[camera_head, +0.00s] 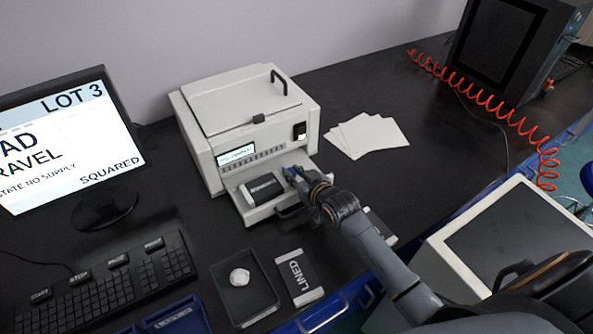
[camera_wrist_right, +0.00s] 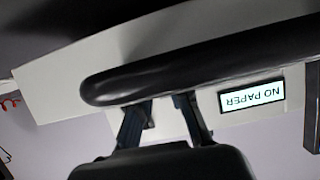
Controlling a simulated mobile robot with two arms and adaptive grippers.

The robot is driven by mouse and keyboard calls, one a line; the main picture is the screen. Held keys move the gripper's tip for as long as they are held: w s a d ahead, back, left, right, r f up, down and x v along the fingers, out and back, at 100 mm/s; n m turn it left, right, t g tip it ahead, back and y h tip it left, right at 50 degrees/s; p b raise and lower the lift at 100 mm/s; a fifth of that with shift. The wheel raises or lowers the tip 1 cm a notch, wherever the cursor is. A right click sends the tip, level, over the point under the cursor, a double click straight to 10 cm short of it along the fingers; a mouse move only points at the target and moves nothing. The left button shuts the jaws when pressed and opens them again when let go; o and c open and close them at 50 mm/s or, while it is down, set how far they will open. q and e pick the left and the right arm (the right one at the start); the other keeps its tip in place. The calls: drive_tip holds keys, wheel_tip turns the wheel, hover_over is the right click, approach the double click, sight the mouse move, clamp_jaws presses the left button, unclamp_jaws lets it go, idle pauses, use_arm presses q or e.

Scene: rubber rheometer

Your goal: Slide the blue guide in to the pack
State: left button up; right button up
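A pale grey machine (camera_head: 235,125) stands against the wall with its front tray (camera_head: 246,210) pulled out. A dark pack (camera_head: 264,190) with white lettering lies in the tray. A small blue piece, apparently the guide (camera_head: 290,173), shows at the pack's right side, partly hidden by my right gripper (camera_head: 300,180). In the right wrist view, the fingers of this gripper (camera_wrist_right: 162,112) stand apart with a gap between them, and a dark rounded bar (camera_wrist_right: 200,68) crosses in front. I cannot tell whether the fingers touch the guide. My left gripper is not in view.
White sheets (camera_head: 367,136) lie right of the machine. A black dish (camera_head: 244,290) with a white lump and a pack marked LINED (camera_head: 299,277) lie in front. A monitor (camera_head: 65,140) and keyboard (camera_head: 105,290) stand left. The machine's display (camera_wrist_right: 252,96) reads NO PAPER.

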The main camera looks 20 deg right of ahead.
drive_tip(key=o, duration=0.3)
drive_tip(key=shift+d+f, duration=0.1)
drive_tip(key=shift+o, duration=0.2)
drive_tip(key=v, duration=1.2)
drive_tip(key=shift+f, duration=0.1)
drive_tip(key=shift+c, duration=0.2)
